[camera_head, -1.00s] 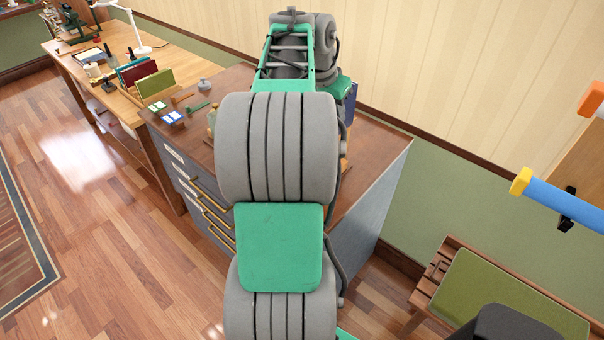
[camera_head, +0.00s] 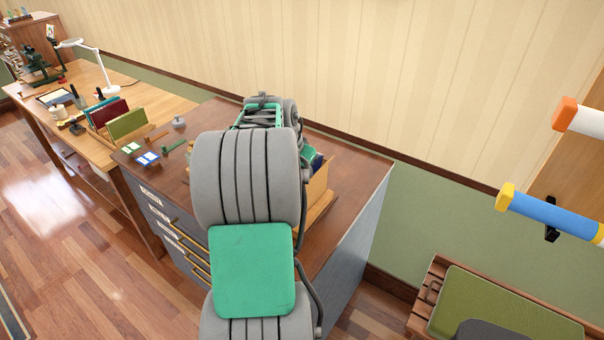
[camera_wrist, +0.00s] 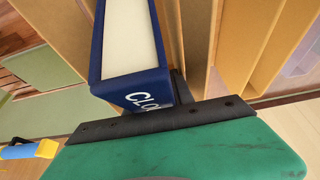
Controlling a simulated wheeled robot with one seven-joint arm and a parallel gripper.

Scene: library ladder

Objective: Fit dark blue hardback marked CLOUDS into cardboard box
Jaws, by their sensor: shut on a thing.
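The dark blue hardback (camera_wrist: 132,88) is in the wrist view, its pale page edges facing me and the letters "CLO" showing on its spine; the rest of the word is hidden. My gripper (camera_wrist: 180,90) is shut on it. The tan cardboard box (camera_wrist: 210,45) shows as several upright panels around and beyond the book. In the head view, the box (camera_head: 317,190) stands on the cabinet top, partly hidden by my arm, with a bit of dark blue (camera_head: 318,161) at its upper edge. I cannot tell how deep the book sits.
The wooden cabinet top (camera_head: 345,165) has bare room right of the box. Small cards (camera_head: 147,159) and a green tool (camera_head: 174,145) lie at its left. A desk with a lamp (camera_head: 95,75) stands left. Coloured bars (camera_head: 550,212) and a green-cushioned bench (camera_head: 500,305) are at right.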

